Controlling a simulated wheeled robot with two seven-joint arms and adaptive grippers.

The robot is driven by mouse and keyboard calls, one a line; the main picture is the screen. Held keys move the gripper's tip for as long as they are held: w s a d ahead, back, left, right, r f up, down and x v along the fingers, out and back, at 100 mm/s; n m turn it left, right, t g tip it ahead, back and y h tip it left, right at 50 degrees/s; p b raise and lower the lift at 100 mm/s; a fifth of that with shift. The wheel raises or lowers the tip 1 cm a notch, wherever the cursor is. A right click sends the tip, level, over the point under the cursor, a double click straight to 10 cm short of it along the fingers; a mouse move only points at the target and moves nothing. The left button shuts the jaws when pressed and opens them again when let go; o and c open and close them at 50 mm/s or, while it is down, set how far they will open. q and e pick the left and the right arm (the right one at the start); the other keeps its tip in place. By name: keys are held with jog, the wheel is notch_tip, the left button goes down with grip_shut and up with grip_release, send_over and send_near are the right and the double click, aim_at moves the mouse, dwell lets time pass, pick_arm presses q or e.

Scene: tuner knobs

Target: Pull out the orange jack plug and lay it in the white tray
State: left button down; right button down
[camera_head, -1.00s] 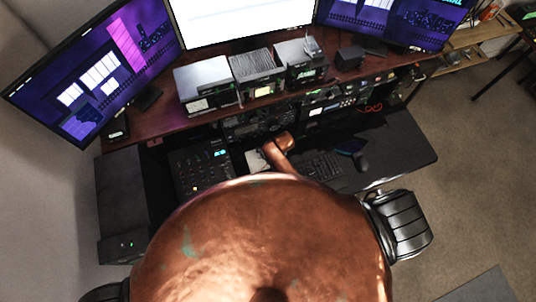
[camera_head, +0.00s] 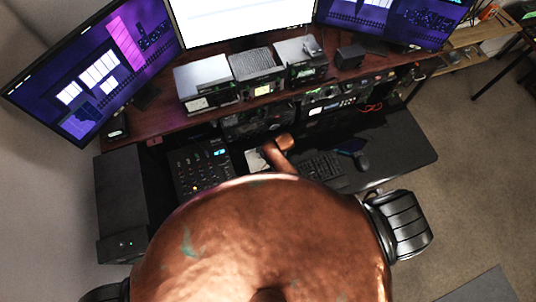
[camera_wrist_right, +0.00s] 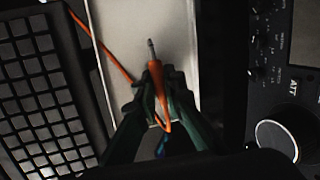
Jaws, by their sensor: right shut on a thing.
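The orange jack plug (camera_wrist_right: 160,88) shows in the right wrist view, with its metal tip pointing up the picture. My right gripper (camera_wrist_right: 156,76) is shut on it. The plug is clear of any socket and lies over the white tray (camera_wrist_right: 112,18) in the picture. I cannot tell whether it touches the tray floor. Its orange cable loops below the fingers and runs to the upper left. In the head view part of the white tray (camera_head: 253,161) shows; the plug and right gripper cannot be made out there. My left gripper is not in view.
In the head view rack gear and boxes (camera_head: 255,72) stand behind, under the monitors. Clear desk (camera_head: 405,150) shows at the right.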

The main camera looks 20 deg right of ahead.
jog(key=shift+s+f, duration=0.3)
jog(key=shift+f, duration=0.15)
jog(key=shift+s+f, duration=0.2)
jog(key=shift+f, duration=0.1)
jog(key=shift+s+b, duration=0.1)
jog(key=shift+b, duration=0.2)
jog(key=shift+a, duration=0.1)
jog(key=c, duration=2)
grip_release()
jog(key=shift+w+f, duration=0.25)
jog(key=shift+w, duration=0.05)
jog(key=shift+o, duration=0.2)
jog(key=shift+s+d+r, duration=0.1)
jog(key=shift+d, duration=0.1)
